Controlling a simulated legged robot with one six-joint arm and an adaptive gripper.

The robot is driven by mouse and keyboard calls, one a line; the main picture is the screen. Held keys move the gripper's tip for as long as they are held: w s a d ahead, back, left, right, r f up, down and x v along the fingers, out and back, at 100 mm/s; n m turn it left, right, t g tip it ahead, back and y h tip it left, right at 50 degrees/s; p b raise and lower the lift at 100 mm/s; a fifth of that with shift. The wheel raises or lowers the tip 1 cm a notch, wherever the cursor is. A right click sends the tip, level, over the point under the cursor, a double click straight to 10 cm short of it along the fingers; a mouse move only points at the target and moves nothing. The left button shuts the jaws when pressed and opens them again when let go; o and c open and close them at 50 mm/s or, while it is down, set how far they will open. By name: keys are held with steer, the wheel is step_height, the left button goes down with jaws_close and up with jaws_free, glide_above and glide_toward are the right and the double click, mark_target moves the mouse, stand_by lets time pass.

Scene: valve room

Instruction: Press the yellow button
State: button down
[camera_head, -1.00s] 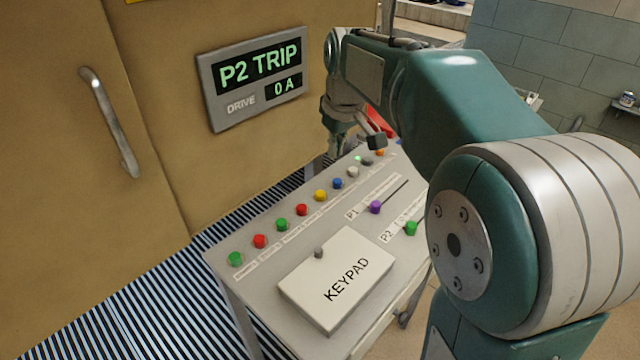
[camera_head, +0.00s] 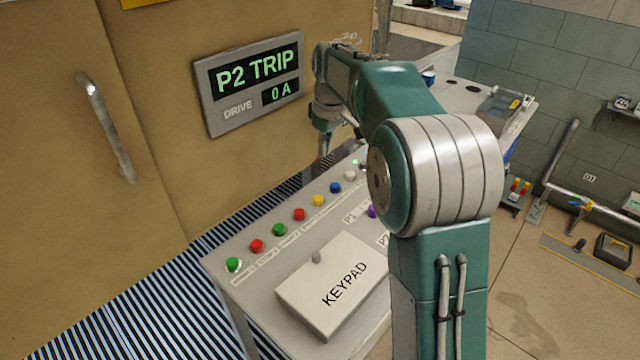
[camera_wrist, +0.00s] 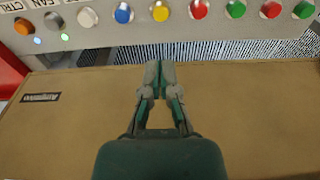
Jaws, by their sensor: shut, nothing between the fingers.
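The yellow button (camera_head: 318,200) sits in a row of coloured buttons on the sloped top of the control console, between a red button (camera_head: 299,214) and a blue button (camera_head: 335,188).
The console (camera_head: 235,292) also carries a keypad box (camera_head: 335,283) and other buttons, partly hidden by my arm. A tan cabinet with a handle (camera_head: 108,128) and a display reading P2 TRIP (camera_head: 250,83) stands behind. Striped floor lies between cabinet and console.

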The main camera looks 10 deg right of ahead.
mark_target(319, 199)
steer(key=f, duration=0.9)
steer(key=w+a+f, duration=0.1)
steer(key=f, duration=0.3)
steer(key=shift+f, duration=0.4)
steer(key=shift+f, duration=0.7)
steer(key=shift+s+f, duration=0.25)
steer(key=shift+f, duration=0.15)
step_height(319, 199, up, 15)
steer(key=d, duration=0.1)
steer(key=shift+s+d, duration=0.15)
steer(key=shift+a, duration=0.25)
